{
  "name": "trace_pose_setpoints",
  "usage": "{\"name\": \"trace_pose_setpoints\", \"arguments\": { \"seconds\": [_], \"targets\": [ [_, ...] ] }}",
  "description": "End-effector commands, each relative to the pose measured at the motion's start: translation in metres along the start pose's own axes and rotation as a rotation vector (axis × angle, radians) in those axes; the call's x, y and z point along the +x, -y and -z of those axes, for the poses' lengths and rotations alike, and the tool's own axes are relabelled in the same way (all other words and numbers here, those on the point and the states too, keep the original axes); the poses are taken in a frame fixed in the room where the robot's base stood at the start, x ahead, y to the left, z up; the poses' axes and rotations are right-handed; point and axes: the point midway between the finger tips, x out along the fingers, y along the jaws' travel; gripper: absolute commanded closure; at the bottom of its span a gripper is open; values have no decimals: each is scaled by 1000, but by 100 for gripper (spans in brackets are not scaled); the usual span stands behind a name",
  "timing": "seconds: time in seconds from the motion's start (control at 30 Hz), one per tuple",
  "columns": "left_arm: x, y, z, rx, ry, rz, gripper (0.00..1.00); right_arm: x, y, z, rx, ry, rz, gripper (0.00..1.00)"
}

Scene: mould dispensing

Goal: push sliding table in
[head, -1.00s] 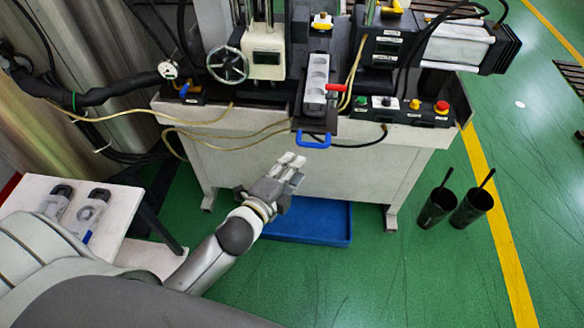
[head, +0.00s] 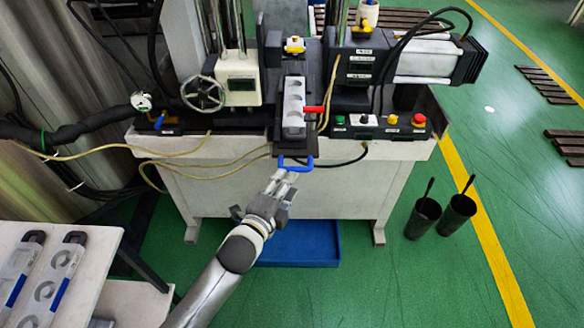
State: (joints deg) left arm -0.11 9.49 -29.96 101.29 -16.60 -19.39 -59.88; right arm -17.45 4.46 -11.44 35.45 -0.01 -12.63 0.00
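The sliding table (head: 286,149) is a dark plate that sticks out past the front of the machine bench. A blue handle (head: 304,165) is on its front edge. A grey mould (head: 293,115) with round cavities lies on the plate, with a red grip (head: 314,109) at its right side. My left gripper (head: 283,176) reaches up from below, its fingertips at the blue handle. Contact with the handle cannot be made out, and the finger gap is too small to judge. My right gripper is not in view.
The machine bench (head: 210,195) spans the middle, with a control box (head: 378,127) right of the plate. A blue tray (head: 318,243) lies on the floor below. Two dark bins (head: 424,217) stand at right. A white table (head: 90,262) with more moulds is at lower left.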

Motion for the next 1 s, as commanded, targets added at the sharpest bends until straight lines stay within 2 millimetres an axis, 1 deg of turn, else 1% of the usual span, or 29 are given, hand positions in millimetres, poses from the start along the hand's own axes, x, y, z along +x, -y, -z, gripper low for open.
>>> {"name": "trace_pose_setpoints", "arguments": {
  "seconds": [0.03, 0.07, 0.17, 0.3, 0.5, 0.7, 0.97, 1.0],
  "targets": [
    [9, 2, 0, 0, 1, 2, 65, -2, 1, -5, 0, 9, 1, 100],
    [13, 2, 0, -1, 1, 1, 65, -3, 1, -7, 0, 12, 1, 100],
    [29, 1, 0, -1, 1, 0, 65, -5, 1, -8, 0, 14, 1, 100],
    [48, 2, 0, -1, 1, 0, 65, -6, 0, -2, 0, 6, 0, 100],
    [66, 0, -1, -2, 2, 0, 65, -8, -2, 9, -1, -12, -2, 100],
    [74, 0, -1, -1, 1, 0, 65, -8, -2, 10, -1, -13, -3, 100],
    [74, 0, -1, -1, 1, 0, 65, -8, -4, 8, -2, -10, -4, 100],
    [74, 0, -1, -1, 1, 0, 70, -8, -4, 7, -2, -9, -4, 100]
  ]
}}
